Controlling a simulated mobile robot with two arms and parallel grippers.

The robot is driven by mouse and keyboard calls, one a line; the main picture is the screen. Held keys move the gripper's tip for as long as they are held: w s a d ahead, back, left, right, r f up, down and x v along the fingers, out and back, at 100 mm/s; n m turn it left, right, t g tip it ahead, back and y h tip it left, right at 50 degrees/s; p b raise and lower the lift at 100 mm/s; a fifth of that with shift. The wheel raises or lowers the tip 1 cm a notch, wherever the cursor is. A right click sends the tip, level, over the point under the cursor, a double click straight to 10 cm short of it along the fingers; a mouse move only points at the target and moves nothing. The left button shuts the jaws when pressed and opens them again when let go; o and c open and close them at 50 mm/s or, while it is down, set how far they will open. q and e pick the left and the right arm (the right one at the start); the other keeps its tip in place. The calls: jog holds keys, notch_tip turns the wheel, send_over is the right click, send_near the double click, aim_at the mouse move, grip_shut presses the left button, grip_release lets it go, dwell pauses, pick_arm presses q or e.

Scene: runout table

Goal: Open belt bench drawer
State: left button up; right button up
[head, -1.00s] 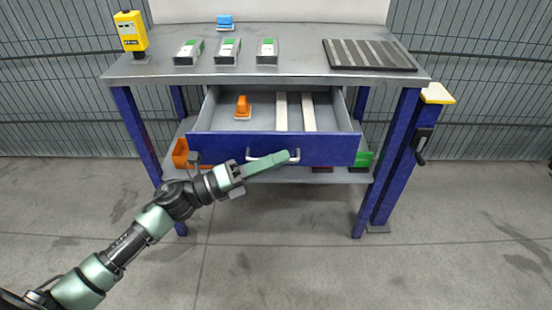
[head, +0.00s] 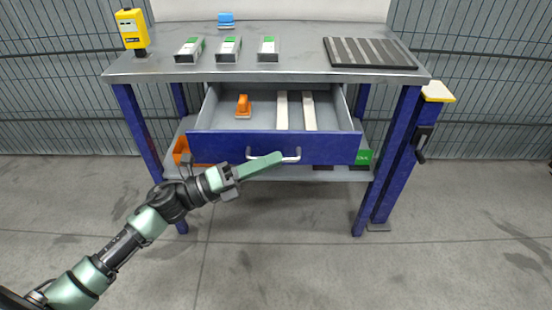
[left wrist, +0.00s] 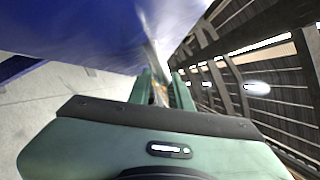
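The belt bench drawer (head: 215,147) is a blue-fronted grey drawer under the bench top. It stands pulled out, with its inside showing. Its pale bar handle (head: 292,156) is on the middle of the front. My left gripper (head: 279,158) reaches in from the left, its green fingers lying across the handle in the head view. The left wrist view shows the fingers (left wrist: 160,88) a little apart with a gap between them. The handle cannot be made out there, so contact is unclear. My right gripper is out of view.
The drawer holds an orange object (head: 242,106) and two pale strips (head: 282,110). The bench top (head: 300,66) carries a yellow device (head: 131,28), several green-topped blocks and a dark ribbed mat (head: 368,53). Bins sit on the lower shelf. The floor in front is clear.

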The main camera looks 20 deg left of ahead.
pick_arm(q)
jog(key=v, duration=0.6)
jog(key=shift+a, duration=0.1)
dwell(0.3)
